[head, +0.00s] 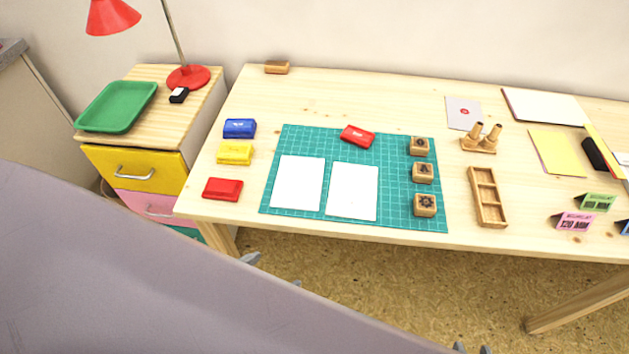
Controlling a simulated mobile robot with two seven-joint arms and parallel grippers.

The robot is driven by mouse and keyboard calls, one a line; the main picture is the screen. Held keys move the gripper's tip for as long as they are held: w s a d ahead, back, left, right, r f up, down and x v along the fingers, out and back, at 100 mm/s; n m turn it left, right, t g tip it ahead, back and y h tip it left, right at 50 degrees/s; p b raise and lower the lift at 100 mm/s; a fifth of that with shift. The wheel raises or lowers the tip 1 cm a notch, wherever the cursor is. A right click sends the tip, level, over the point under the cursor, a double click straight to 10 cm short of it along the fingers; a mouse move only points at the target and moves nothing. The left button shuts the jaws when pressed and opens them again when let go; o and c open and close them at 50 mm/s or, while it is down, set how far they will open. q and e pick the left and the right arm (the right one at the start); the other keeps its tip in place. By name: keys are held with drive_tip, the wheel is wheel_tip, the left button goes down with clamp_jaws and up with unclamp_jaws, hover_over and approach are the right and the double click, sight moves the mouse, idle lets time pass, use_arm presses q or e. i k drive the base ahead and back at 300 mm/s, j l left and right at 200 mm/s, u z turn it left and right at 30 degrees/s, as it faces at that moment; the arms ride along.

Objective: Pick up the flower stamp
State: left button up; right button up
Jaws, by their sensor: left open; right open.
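Three wooden block stamps stand in a column on the right part of the green cutting mat (400,215). The front stamp (425,205) has a dark round, petalled or toothed mark on top. The middle stamp (423,172) and back stamp (419,146) have smaller dark marks. I cannot tell for certain which mark is the flower. My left gripper (273,270) shows only its grey fingertips, spread apart, below the table's front edge. My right gripper (472,348) shows only its fingertips at the bottom edge, apart and empty. Both are away from the stamps.
White sheets (298,184) lie on the mat, with a red inkpad (357,136) behind. Blue (239,128), yellow (234,152) and red (222,189) pads lie left. A wooden tray (474,184) and stamp holder (479,147) stand right of the stamps.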

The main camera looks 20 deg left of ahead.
sight(425, 206)
drive_tip(key=u, duration=1.4)
drive_tip(key=l+z, duration=0.1)
drive_tip(key=z, duration=1.5)
drive_tip(key=l+z, duration=0.15)
drive_tip(key=l, duration=0.3)
drive_tip(key=i+l+z, duration=0.15)
drive_tip(key=l, duration=0.3)
drive_tip(key=k, duration=0.05)
